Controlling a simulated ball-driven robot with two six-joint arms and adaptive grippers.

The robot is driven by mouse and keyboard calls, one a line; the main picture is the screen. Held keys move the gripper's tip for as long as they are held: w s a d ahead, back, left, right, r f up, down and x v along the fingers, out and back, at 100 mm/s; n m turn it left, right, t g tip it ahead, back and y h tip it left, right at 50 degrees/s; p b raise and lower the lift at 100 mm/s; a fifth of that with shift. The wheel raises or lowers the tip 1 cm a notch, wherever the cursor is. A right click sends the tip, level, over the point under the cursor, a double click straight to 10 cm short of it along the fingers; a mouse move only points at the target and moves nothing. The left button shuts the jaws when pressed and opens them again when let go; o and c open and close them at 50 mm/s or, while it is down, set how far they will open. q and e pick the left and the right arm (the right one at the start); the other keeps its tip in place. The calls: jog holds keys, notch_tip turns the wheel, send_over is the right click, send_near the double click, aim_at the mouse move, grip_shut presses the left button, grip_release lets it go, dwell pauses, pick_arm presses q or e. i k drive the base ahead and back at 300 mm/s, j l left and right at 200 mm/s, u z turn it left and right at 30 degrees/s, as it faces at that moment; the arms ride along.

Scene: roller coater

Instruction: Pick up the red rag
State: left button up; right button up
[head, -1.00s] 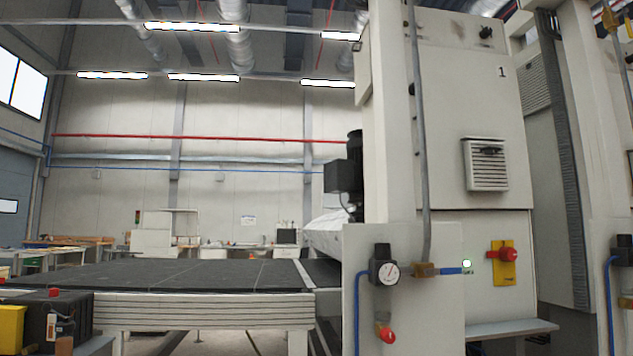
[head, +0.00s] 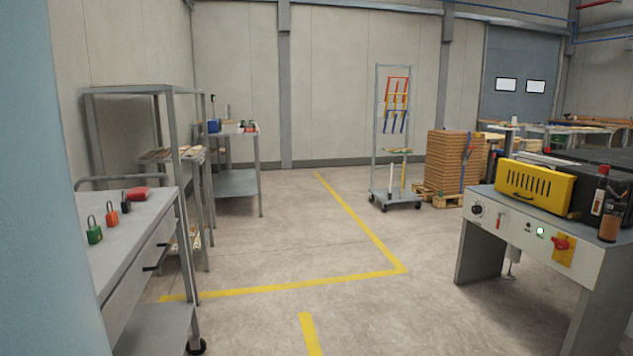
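Neither of my grippers is in view.
Green (head: 94,234), orange (head: 112,217) and black (head: 126,206) padlocks stand on the cart. A blue-grey surface (head: 50,180) blocks the near left. Open floor (head: 270,240) with yellow lines lies ahead. A control table (head: 530,230) stands at right.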

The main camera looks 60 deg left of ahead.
aim_at(137, 194)
jog(key=u, duration=2.6)
jog(key=i+l+u, duration=0.1)
jog(key=u, duration=0.25)
